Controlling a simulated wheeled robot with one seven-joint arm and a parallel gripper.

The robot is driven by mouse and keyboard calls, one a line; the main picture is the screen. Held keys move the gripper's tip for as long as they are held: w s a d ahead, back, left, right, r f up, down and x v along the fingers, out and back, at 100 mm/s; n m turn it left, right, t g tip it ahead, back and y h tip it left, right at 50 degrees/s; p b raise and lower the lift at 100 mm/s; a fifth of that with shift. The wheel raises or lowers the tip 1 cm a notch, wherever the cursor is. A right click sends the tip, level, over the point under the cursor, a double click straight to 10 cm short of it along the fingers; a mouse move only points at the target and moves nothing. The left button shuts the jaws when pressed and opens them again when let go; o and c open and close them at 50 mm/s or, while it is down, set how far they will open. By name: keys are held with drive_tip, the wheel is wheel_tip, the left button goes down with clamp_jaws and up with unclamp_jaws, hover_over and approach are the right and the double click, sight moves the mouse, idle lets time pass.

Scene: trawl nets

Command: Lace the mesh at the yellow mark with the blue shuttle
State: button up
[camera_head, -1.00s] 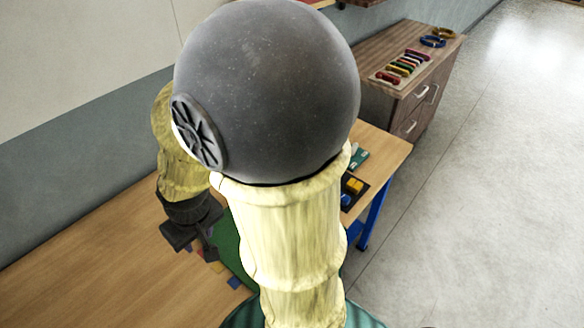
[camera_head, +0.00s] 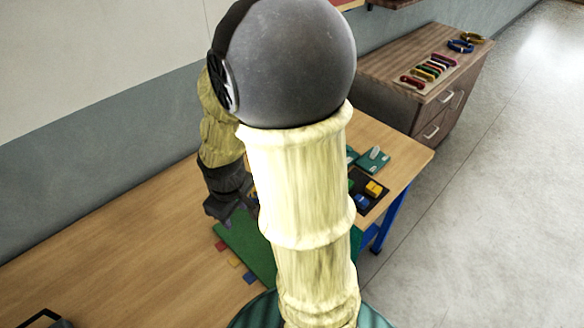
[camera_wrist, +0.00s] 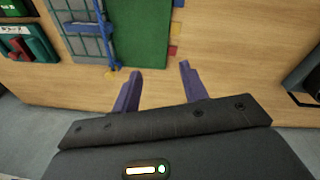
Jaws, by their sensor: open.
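A mesh panel (camera_wrist: 84,42) in a blue frame lies beside a green mat (camera_wrist: 142,32) in the wrist view. A small yellow spot (camera_wrist: 114,73) shows at the frame's lower right end; I cannot tell if it is the task's mark. My gripper (camera_wrist: 160,68) is open and empty, its purple fingers over bare wood just below the mat. In the head view my gripper (camera_head: 232,212) is dark and partly hidden, above the mat (camera_head: 252,242). A small blue piece (camera_head: 361,199) lies in a dark tray beside a yellow one; I cannot tell whether it is the shuttle.
Red, yellow and blue tags (camera_head: 234,262) line the mat's edge. A teal holder (camera_wrist: 42,42) with a red piece lies left in the wrist view. A black handle (camera_head: 45,318) is at lower left. A wooden cabinet (camera_head: 400,105) stands behind. The table's left part is bare.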

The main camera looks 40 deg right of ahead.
drive_tip(key=w+d+f+n+g+p, duration=0.1)
drive_tip(key=w+d+f+n+p, duration=0.1)
drive_tip(key=d+n, duration=0.5)
drive_tip(key=w+d+f+n+p, duration=0.2)
drive_tip(key=d+n, duration=0.5)
drive_tip(key=d, duration=0.7)
drive_tip(key=shift+w+n+g+y, duration=0.2)
drive_tip(key=shift+n+g+y, duration=0.1)
drive_tip(key=shift+n+g, duration=0.1)
drive_tip(key=shift+f, duration=0.15)
wheel_tip(320, 180, down, 17)
drive_tip(key=shift+f, duration=0.2)
drive_tip(key=shift+r, duration=0.1)
clamp_jaws()
